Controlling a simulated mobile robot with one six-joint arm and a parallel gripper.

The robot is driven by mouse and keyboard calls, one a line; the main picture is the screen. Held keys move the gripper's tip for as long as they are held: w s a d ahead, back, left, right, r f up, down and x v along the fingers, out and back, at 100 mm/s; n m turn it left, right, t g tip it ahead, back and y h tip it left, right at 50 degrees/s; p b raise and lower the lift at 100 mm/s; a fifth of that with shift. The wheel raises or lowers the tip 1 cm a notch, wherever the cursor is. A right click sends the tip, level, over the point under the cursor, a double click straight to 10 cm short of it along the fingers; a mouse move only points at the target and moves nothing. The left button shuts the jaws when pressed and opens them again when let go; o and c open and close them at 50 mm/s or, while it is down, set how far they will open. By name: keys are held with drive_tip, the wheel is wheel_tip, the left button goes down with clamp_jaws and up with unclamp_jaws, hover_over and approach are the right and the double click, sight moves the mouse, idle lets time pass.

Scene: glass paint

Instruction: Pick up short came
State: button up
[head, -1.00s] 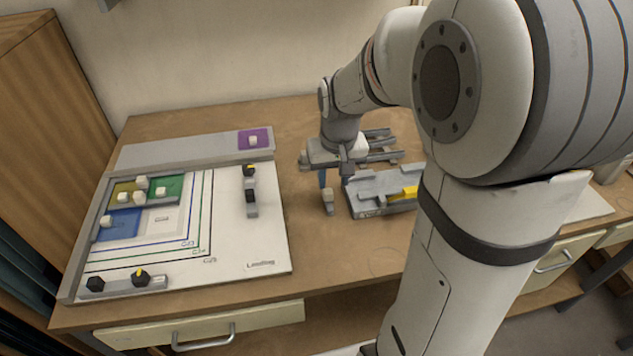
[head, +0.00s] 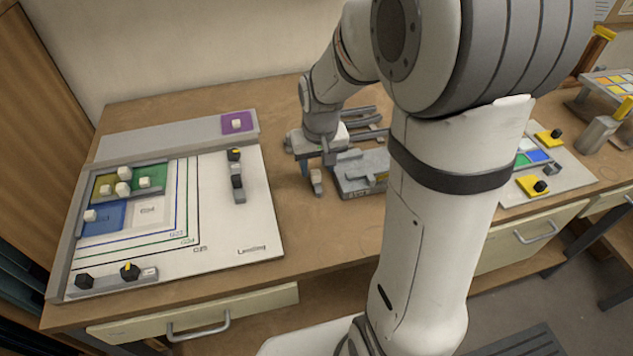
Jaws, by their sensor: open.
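My gripper (head: 315,162) points down at the back middle of the bench, just left of a grey slotted block (head: 362,187). Its jaws are open, though the fingers are small and partly hidden in this view. I cannot make out the short came for certain. Grey rails (head: 366,115) lie behind the gripper and the block, and my arm covers their right part.
A white layout board (head: 222,215) with coloured panes, pale cubes and dark-knobbed grey bars fills the left. A purple square (head: 238,123) lies on the grey strip behind it. At right is a board (head: 560,185) with yellow pieces. The bench front between them is partly clear.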

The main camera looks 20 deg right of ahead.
sight(316, 172)
drive_tip(key=shift+w+a+f, duration=0.1)
drive_tip(key=shift+w+f, duration=0.05)
drive_tip(key=shift+f, duration=0.8)
drive_tip(key=shift+w+f, duration=0.15)
drive_tip(key=shift+f, duration=0.8)
drive_tip(key=shift+c, duration=0.5)
clamp_jaws()
